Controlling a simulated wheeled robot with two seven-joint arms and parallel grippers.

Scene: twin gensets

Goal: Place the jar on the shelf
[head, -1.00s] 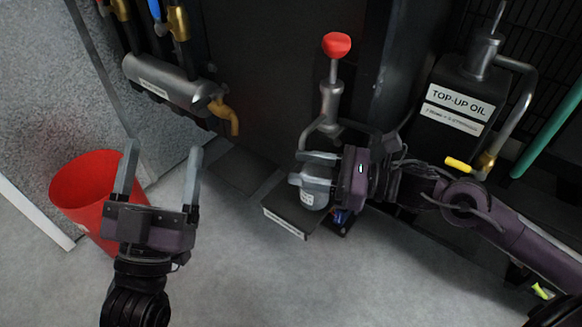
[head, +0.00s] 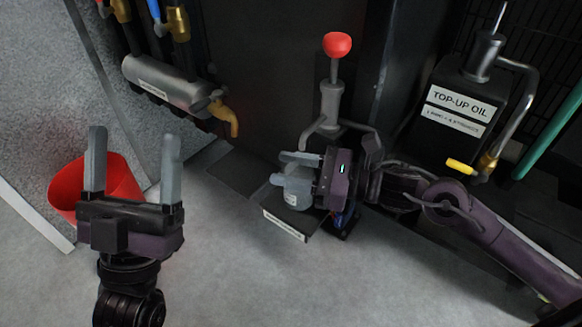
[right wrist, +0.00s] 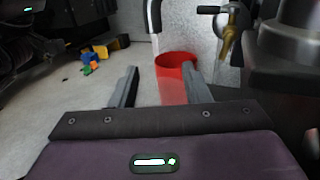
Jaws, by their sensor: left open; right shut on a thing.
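The jar (head: 297,190) is a small, clear-grey container with a pale label, in the middle of the head view. My right gripper (head: 281,168) is shut on it and partly covers it. The shelf (head: 266,196) is a small dark plate with a white label strip on its front edge. The jar appears over the shelf; I cannot tell whether it touches it. My left gripper (head: 134,135) is open and empty, to the left, in front of the red bucket. In the right wrist view, my right gripper's fingers (right wrist: 160,70) show; the jar is hard to make out between them.
A red-knobbed pump (head: 332,100) stands behind the shelf. A top-up oil tank (head: 460,85) is at the right. A brass tap (head: 224,113) is behind left. The red bucket (head: 125,180) stands on the floor, also in the right wrist view (right wrist: 176,60). The front floor is clear.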

